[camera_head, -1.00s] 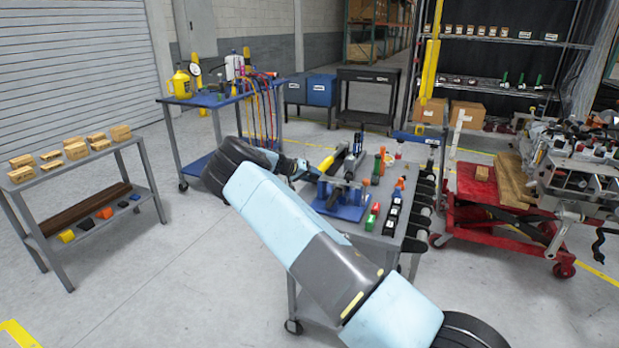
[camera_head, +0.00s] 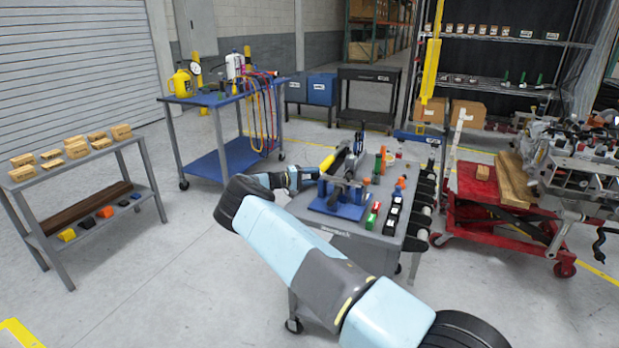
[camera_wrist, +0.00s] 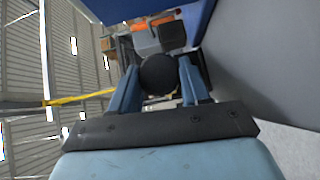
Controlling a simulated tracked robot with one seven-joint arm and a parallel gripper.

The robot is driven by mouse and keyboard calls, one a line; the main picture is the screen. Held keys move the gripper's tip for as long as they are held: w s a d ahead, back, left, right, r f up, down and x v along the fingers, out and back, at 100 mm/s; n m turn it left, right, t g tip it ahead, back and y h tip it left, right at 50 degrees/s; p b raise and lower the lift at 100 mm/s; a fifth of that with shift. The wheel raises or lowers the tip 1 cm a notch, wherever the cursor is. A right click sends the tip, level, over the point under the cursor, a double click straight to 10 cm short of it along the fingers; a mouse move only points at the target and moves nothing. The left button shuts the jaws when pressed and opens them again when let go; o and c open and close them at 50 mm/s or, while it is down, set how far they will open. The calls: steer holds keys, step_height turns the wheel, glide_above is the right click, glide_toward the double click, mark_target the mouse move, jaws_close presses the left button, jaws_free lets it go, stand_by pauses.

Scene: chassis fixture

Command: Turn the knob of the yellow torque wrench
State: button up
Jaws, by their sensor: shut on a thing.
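The torque wrench's yellow part (camera_head: 327,163) shows in the head view, tilted above the blue fixture (camera_head: 350,210) on the grey cart. My gripper (camera_head: 312,175) is at its lower left end, reaching in from the left. In the wrist view, a round black knob (camera_wrist: 158,74) lies between the two blue fingers of my gripper (camera_wrist: 160,88), and they are shut on it. The rest of the wrench is hidden behind the knob and fingers in the wrist view. The contact is too small to make out in the head view.
Green, orange and red small parts (camera_head: 372,215) and black holders (camera_head: 392,218) stand right of the fixture on the cart. A blue-topped cart (camera_head: 205,98) stands behind, a block table (camera_head: 70,168) at left, a red lift cart (camera_head: 490,215) at right. The floor between the tables is clear.

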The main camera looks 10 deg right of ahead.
steer(key=shift+d+f+n+h, duration=0.1)
steer(key=shift+f+n+h, duration=0.15)
steer(key=shift+n+h, duration=0.15)
stand_by(0.3)
steer(key=o, duration=1.1)
steer(key=shift+c, duration=0.2)
steer(key=shift+r, duration=0.1)
steer(key=shift+a, duration=0.2)
steer(key=s+a, duration=0.2)
steer(key=a, duration=1.1)
steer(key=shift+a+f, duration=0.15)
steer(key=shift+f, duration=0.05)
